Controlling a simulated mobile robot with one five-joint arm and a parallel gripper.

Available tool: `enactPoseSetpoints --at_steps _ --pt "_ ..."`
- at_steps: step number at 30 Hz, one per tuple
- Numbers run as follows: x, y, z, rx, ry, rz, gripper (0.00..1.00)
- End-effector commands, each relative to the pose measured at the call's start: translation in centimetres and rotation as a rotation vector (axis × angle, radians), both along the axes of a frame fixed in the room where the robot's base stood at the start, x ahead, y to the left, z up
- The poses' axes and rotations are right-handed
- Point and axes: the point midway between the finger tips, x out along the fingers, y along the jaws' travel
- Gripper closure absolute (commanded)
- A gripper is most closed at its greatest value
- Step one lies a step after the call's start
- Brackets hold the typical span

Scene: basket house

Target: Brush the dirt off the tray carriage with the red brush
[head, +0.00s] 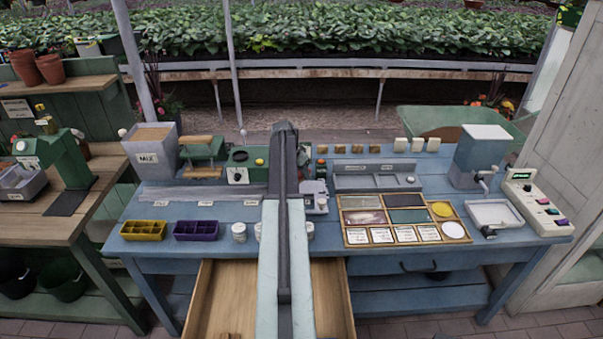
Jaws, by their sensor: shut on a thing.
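My arm reaches up the middle of the head view and over the blue workbench (350,262). Its far end covers part of the bench, and I cannot make out my gripper's fingers or what is between them. I cannot pick out a red brush. A long grey rail (200,193) lies along the bench left of my arm. A small grey block (315,199) just right of my arm may be the tray carriage, partly hidden by the arm. Any dirt on it is too small to tell.
An open wooden drawer (205,300) sticks out below the bench, under my arm. Yellow (144,230) and purple (196,230) trays stand left; a wooden compartment tray (402,197) lies right. A grey hopper (480,155) and control box (537,205) stand far right.

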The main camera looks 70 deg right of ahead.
Motion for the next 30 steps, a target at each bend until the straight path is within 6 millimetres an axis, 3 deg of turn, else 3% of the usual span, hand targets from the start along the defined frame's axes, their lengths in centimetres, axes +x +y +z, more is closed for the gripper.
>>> enactPoseSetpoints --at_steps 10,19,30 --pt "0.0 0.0 0.5 0.0 0.0 0.0 0.98" --pt "0.0 0.0 3.5 0.0 0.0 0.0 0.98" --pt "0.0 0.0 3.2 0.0 0.0 0.0 0.98"
